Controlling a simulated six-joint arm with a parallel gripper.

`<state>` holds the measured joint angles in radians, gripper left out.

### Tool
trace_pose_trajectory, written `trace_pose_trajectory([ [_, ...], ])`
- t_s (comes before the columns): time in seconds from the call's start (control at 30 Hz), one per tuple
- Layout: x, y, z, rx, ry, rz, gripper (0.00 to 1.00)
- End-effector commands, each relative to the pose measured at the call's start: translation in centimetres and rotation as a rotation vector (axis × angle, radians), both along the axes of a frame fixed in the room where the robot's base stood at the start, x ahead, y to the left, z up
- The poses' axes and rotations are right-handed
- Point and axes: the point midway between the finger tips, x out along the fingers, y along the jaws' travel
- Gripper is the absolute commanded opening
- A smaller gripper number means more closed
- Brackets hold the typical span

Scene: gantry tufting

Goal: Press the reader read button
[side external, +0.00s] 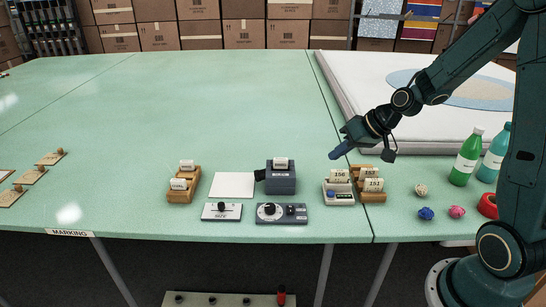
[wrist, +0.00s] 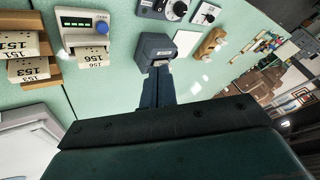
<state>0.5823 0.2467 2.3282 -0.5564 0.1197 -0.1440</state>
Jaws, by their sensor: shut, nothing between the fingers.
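The reader, a small off-white box (side external: 340,198) with a card marked 156 standing in it, sits on the green table near the front edge. It also shows at the upper left of the wrist view (wrist: 75,27). Its round blue button (side external: 331,194) is uncovered and appears in the wrist view too (wrist: 101,27).
The grey-blue box (side external: 281,182) stands left of the reader, with a dial panel (side external: 268,218) in front. A wooden card rack (side external: 375,197) stands close on the reader's right. Bottles (side external: 465,160) and small yarn balls (side external: 426,213) are farther right. The table's left middle is clear.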

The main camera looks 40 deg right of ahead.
Motion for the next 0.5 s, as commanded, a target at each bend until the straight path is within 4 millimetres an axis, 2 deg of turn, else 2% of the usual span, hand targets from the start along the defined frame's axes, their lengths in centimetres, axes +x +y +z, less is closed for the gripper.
trace_pose_trajectory([
  [0.2,1.2,-2.5,-2.7,0.075,-0.033,-0.074,0.00],
  [0.5,1.9,-4.4,-4.6,0.130,-0.067,-0.138,0.00],
])
